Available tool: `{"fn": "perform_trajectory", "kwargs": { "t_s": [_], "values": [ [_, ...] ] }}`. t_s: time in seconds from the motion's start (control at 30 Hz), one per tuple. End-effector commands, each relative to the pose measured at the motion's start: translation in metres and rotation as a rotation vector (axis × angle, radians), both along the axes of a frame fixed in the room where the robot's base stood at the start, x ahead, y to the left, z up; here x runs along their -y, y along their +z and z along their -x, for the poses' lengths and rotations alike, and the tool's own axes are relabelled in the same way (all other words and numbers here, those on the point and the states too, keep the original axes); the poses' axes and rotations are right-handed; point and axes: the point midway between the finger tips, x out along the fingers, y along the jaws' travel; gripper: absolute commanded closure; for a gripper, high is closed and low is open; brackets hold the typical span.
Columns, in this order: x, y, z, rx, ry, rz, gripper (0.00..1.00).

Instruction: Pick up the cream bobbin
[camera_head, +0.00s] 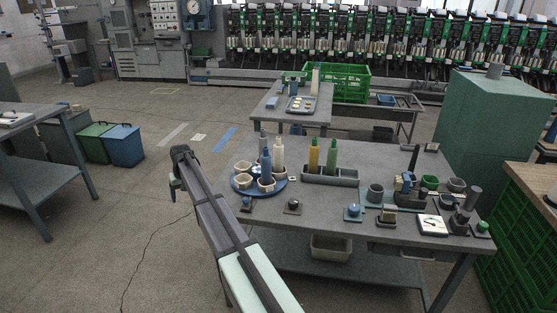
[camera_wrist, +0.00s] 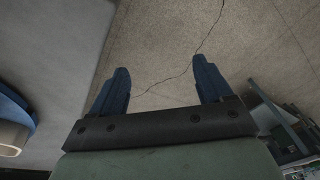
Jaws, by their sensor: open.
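A cream bobbin (camera_head: 278,154) stands upright on the blue round tray (camera_head: 243,189) at the left of the grey table, among cream cups and blue bobbins. Its base is partly hidden by the things in front. My gripper (camera_wrist: 162,88) is open, with two blue fingers apart and nothing between them but floor behind. In the head view my gripper (camera_head: 173,183) hangs at the end of my arm, left of the table and apart from the tray. The blue tray's edge (camera_wrist: 22,112) shows at the left of the wrist view.
A grey holder (camera_head: 330,178) with yellow (camera_head: 313,156) and green (camera_head: 331,156) bobbins stands right of the tray. Small cups and instruments fill the table's right side. A back table (camera_head: 290,117) carries another pale upright piece (camera_head: 315,80).

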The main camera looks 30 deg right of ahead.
Motion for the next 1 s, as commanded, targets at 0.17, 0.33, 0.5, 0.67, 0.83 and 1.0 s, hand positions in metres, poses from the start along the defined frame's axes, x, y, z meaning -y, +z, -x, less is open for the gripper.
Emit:
{"fn": "perform_trajectory", "kwargs": {
  "t_s": [0.17, 0.33, 0.5, 0.67, 0.83, 1.0],
  "values": [
    [0.113, 0.081, -0.024, -0.024, -0.195, 0.006, 0.21],
    [0.218, 0.139, -0.012, -0.073, -0.389, 0.011, 0.21],
    [0.315, 0.196, 0.014, -0.122, -0.578, 0.014, 0.21],
    [0.381, 0.237, 0.042, -0.158, -0.716, 0.017, 0.21],
    [0.415, 0.260, 0.060, -0.178, -0.793, 0.018, 0.21],
    [0.421, 0.259, 0.065, -0.185, -0.810, 0.018, 0.21]
  ]
}}
